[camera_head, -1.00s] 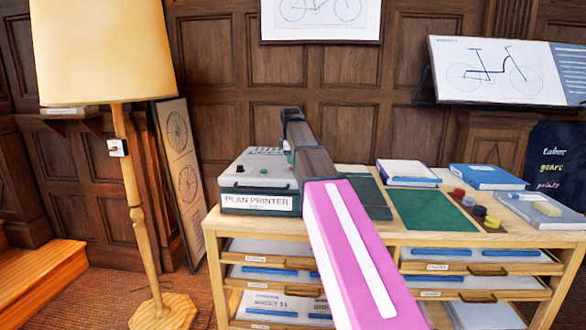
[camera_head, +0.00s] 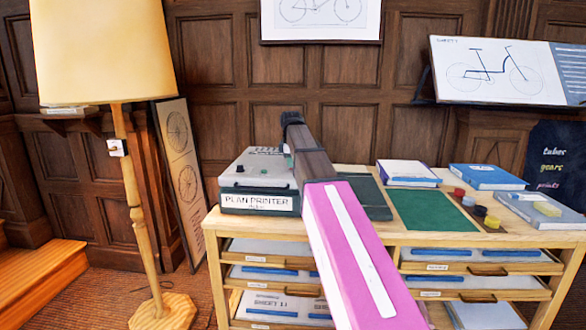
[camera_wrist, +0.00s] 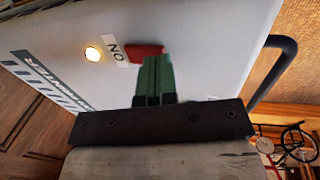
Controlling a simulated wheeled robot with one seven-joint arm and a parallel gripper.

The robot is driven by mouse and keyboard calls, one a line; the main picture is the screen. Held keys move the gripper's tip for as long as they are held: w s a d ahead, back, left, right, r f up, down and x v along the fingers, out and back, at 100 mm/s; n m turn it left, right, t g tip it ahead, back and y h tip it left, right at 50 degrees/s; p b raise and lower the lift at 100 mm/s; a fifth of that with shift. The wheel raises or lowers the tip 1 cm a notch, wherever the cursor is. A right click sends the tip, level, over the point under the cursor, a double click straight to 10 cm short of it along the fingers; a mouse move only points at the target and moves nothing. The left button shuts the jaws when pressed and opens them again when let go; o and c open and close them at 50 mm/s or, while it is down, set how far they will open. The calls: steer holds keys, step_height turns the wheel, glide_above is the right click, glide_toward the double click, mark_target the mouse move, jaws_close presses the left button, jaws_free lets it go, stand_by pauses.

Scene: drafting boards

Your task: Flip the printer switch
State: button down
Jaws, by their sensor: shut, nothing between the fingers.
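The plan printer (camera_head: 256,203) is a grey box with a dark green base and a name label, on the left end of the wooden cabinet top. In the wrist view its pale top panel (camera_wrist: 210,70) fills most of the picture. A red switch (camera_wrist: 146,50) sits beside an "ON" label (camera_wrist: 116,50), with a round glowing lamp (camera_wrist: 92,54) to the left. My gripper (camera_wrist: 156,62) is shut and empty, its green fingertips right at the switch and partly covering it. I cannot tell whether they touch. In the head view the fingers are mostly hidden by my wrist.
A dark handle bar (camera_wrist: 275,70) runs along the printer's edge. On the cabinet top (camera_head: 360,178), a green mat (camera_head: 433,210), books (camera_head: 486,176) and small coloured pots (camera_head: 478,208) lie right of my arm. A floor lamp (camera_head: 143,225) stands at left.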

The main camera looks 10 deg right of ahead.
steer(key=shift+f, duration=0.5)
steer(key=shift+r, duration=0.15)
step_height(320, 180, up, 7)
stand_by(1.1)
steer(key=shift+f, duration=0.2)
